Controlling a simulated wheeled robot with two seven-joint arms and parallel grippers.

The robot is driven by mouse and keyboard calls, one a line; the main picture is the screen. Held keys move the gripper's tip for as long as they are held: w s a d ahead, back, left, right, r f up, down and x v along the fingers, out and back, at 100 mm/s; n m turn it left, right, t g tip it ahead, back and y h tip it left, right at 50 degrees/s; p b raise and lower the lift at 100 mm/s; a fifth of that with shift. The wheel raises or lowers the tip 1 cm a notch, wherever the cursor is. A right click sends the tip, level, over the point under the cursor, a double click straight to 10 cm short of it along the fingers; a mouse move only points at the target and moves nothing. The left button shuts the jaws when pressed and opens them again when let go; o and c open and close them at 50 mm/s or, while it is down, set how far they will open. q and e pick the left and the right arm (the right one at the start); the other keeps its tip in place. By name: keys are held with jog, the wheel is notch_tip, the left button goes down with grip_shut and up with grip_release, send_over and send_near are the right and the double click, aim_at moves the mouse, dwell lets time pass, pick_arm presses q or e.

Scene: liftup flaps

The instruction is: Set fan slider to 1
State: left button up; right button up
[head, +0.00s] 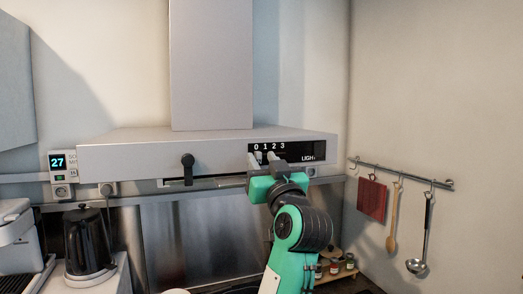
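The range hood (120,155) spans the back wall. On the right of its front edge is a black control panel (320,147) with the digits 0, 1, 2, 3 in a row and the word LIGHT lower right. My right gripper (262,158) is raised to this panel, just below the digits 0 to 2. Its two grey fingers stand apart with a dark gap between them. The fingers cover the area under the digits, so I cannot make out the fan slider or its setting. My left gripper is not in view.
A black knob (187,161) sticks out of the hood's front, left of the panel. A kettle (88,240) stands lower left. Utensils, including a ladle (418,264), hang from a rail on the right wall. Space before the hood's left half is clear.

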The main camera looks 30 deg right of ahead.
jog(key=shift+w+d+r, duration=0.1)
jog(key=shift+w+r, duration=0.2)
jog(key=shift+w, duration=0.2)
grip_shut()
jog(key=shift+d, duration=0.1)
jog(key=shift+s+d, duration=0.25)
jog(key=shift+d, duration=0.85)
grip_release()
jog(key=shift+a, duration=0.1)
jog(key=shift+f, duration=0.1)
